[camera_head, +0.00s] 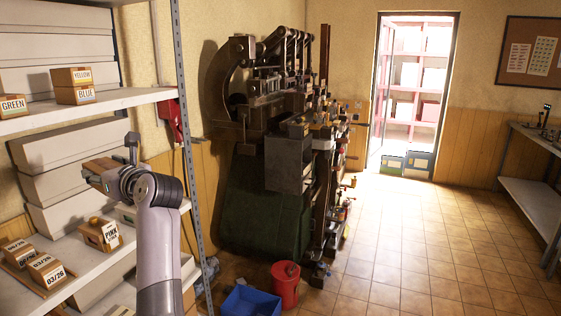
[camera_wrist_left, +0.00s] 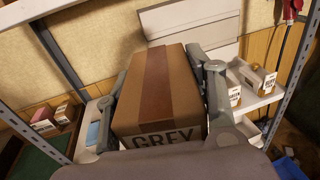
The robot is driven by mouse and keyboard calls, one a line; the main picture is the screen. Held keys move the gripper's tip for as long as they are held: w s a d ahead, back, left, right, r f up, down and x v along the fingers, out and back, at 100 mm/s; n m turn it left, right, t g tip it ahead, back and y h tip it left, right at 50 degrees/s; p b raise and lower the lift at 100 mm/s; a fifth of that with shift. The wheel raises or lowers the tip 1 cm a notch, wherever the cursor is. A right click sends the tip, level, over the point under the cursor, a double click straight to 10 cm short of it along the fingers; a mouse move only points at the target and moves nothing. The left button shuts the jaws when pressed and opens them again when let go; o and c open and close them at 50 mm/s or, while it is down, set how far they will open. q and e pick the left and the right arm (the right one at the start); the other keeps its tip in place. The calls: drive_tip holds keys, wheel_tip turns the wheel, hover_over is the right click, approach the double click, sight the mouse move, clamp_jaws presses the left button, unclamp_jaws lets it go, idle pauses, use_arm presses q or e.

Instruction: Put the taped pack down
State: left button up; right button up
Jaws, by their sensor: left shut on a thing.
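The taped pack is a brown cardboard box with a darker tape strip along its top and a label reading GREY. In the left wrist view the pack (camera_wrist_left: 158,90) sits between the two fingers of my left gripper (camera_wrist_left: 160,85), which is shut on it. In the head view the left gripper (camera_head: 112,172) is in front of the shelf rack at the left, between the upper and lower shelves, and largely hides the pack. Whether the pack touches a shelf cannot be told. My right gripper is in neither view.
The upper shelf (camera_head: 135,97) carries small boxes marked YELLOW, BLUE (camera_head: 76,95) and GREEN (camera_head: 14,106). The lower shelf holds a PINK box (camera_head: 98,235) and several date-marked boxes (camera_head: 45,272). A metal rack post (camera_head: 187,120) stands right of my arm. A blue bin (camera_head: 250,301) and red bucket (camera_head: 285,285) are on the floor.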

use_arm(q)
drive_tip(key=s+d+f+m+t+h, duration=0.2)
drive_tip(key=s+d+f, duration=0.1)
drive_tip(key=f, duration=0.4)
drive_tip(key=s+d+f+m+t+h, duration=0.1)
drive_tip(key=s+d+f+h, duration=0.1)
drive_tip(key=s+f, duration=0.35)
drive_tip(key=s+d+f+m+t+h, duration=0.2)
drive_tip(key=d+f, duration=0.1)
drive_tip(key=f, duration=0.5)
drive_tip(key=s+d+f+m+t+h, duration=0.1)
drive_tip(key=s+d+f+m+h, duration=0.2)
drive_tip(key=s+d, duration=0.3)
drive_tip(key=s+d+f+m+t+h, duration=0.1)
drive_tip(key=s+d+f+m+h, duration=0.2)
drive_tip(key=s, duration=1.1)
drive_tip(key=d+h, duration=0.2)
drive_tip(key=d, duration=0.1)
drive_tip(key=shift+f, duration=0.4)
